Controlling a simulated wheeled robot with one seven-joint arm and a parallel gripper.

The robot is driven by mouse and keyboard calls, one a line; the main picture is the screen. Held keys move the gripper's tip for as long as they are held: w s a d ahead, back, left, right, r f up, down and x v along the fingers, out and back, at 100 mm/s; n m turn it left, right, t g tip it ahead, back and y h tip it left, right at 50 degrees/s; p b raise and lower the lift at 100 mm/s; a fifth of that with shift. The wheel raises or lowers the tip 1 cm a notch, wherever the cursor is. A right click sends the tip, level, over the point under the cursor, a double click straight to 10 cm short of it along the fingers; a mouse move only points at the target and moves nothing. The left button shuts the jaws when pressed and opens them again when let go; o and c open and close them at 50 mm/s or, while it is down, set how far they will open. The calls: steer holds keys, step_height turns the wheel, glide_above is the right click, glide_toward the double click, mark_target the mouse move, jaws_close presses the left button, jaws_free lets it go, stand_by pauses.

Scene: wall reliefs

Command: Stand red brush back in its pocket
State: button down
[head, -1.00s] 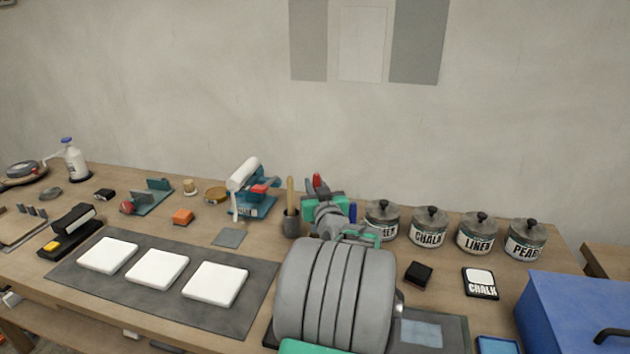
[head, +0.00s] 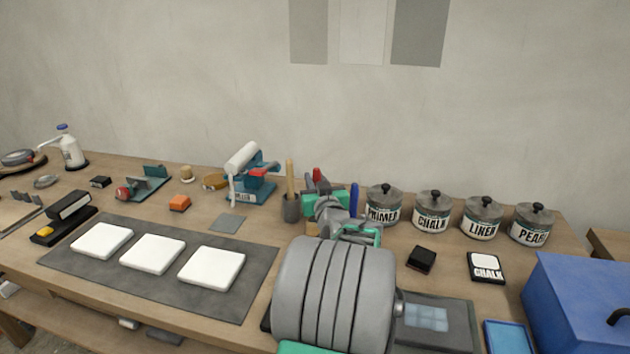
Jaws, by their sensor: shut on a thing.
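The red brush shows only as a short red tip (head: 317,174) above my gripper (head: 322,188), at the back of the bench. My gripper is shut on it, with its fingers largely hidden behind my wrist. The lower part of the brush and its pocket are hidden by my arm, so I cannot tell whether the brush touches the pocket. A blue handle (head: 354,197) stands upright just right of my gripper. A wooden-handled brush (head: 290,178) stands in a dark grey cup (head: 291,209) just left of it.
Several lidded jars (head: 383,206) stand in a row at right. A teal stand with a white roller (head: 243,168) is at left. White tiles (head: 152,254) lie on a grey mat (head: 210,299). A blue box (head: 585,295) fills the right front. A plain wall rises behind.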

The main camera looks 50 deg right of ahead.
steer(key=shift+f+b, duration=1.45)
steer(key=shift+b, duration=0.05)
steer(key=c, duration=1.2)
jaws_free()
steer(key=shift+o, duration=0.3)
steer(key=o, duration=0.4)
steer(key=shift+r, duration=0.1)
step_height(320, 180, up, 8)
steer(key=p, duration=0.3)
